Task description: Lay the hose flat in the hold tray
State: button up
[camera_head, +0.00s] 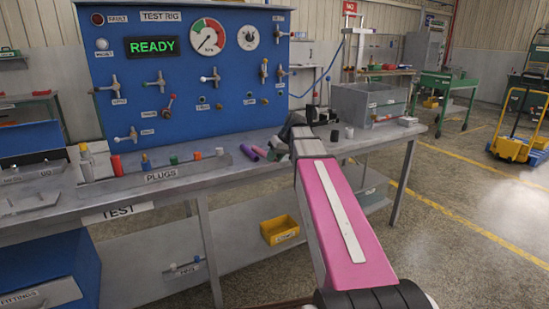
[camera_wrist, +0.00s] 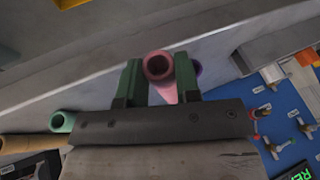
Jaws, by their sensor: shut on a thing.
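A pink hose (camera_wrist: 165,90) sits between the green fingers of my gripper (camera_wrist: 158,80) in the wrist view, its round open end facing the camera. My gripper is shut on it. In the head view my gripper (camera_head: 284,146) is low over the bench, partly hidden by my arm, and the pink hose (camera_head: 263,154) shows just left of it. A purple hose (camera_head: 249,153) lies beside it; it also peeks out behind the right finger in the wrist view (camera_wrist: 198,68).
A blue test panel (camera_head: 190,70) with valves stands behind the bench. A long tray of plugs (camera_head: 165,172) lies left of my gripper. A grey open bin (camera_head: 368,104) stands to the right, with small cylinders before it. A yellow bin (camera_head: 279,230) sits on the lower shelf.

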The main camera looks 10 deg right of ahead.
jog(key=shift+f, duration=0.3)
jog(key=o, duration=1)
jog(key=shift+r, duration=0.55)
jog(key=v, duration=1.2)
jog(key=s+a+f+m+h, duration=0.1)
jog(key=s+f, duration=0.5)
jog(key=f, duration=0.7)
jog(key=s+a+f+m+g+h, duration=0.1)
jog(key=s+f, duration=0.5)
jog(key=f, duration=0.7)
jog(key=s+a+f+m+g+h, duration=0.1)
jog(key=s+f, duration=0.5)
jog(key=f, duration=0.7)
jog(key=shift+s+a+m+h, duration=0.15)
jog(key=shift+a+m+h, duration=0.65)
jog(key=shift+a+h, duration=0.25)
jog(key=shift+s+f+g, duration=0.2)
jog(key=shift+g, duration=0.1)
jog(key=c, duration=0.3)
